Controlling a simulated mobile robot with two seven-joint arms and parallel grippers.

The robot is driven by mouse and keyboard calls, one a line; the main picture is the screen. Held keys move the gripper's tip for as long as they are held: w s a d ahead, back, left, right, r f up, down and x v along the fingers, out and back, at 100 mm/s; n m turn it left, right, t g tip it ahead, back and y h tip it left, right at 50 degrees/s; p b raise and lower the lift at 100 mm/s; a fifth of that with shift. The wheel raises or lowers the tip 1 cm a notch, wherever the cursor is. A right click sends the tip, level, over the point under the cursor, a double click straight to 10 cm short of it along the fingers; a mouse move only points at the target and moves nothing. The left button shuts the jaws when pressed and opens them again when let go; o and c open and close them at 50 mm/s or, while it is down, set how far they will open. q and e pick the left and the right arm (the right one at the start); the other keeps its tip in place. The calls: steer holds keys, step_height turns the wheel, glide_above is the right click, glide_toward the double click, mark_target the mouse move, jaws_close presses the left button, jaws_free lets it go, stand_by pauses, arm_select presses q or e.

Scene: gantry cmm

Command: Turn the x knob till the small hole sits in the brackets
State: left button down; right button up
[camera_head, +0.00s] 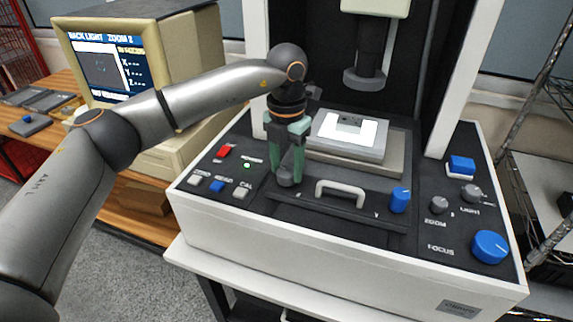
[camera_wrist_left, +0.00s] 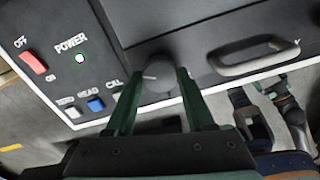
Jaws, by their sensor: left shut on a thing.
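The x knob is a round grey knob (camera_head: 287,180) on the front of the black panel, left of the white handle. My left gripper (camera_head: 288,172) points down with its green fingers shut around it. In the left wrist view the knob (camera_wrist_left: 154,78) sits between both fingertips, with a pale pointer line towards the left. The monitor screen (camera_head: 105,68) reads "BACK LIGHT ZOOM 2" and shows a dark image; hole and brackets are too small to tell apart. A lit plate (camera_head: 347,129) lies on the stage. What looks like my right gripper (camera_wrist_left: 258,95) hangs low in the left wrist view.
A white handle (camera_head: 341,190) and a blue knob (camera_head: 400,200) stand right of my gripper. A red switch (camera_head: 225,152) and small buttons (camera_head: 217,186) are to its left. A focus knob (camera_head: 490,246) is far right. The lens (camera_head: 365,78) hangs above the stage.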

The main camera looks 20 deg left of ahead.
mark_target(286, 171)
arm_select(q)
steer(key=shift+c, duration=1.3)
jaws_free()
step_height(286, 171, up, 13)
steer(key=shift+f, duration=0.2)
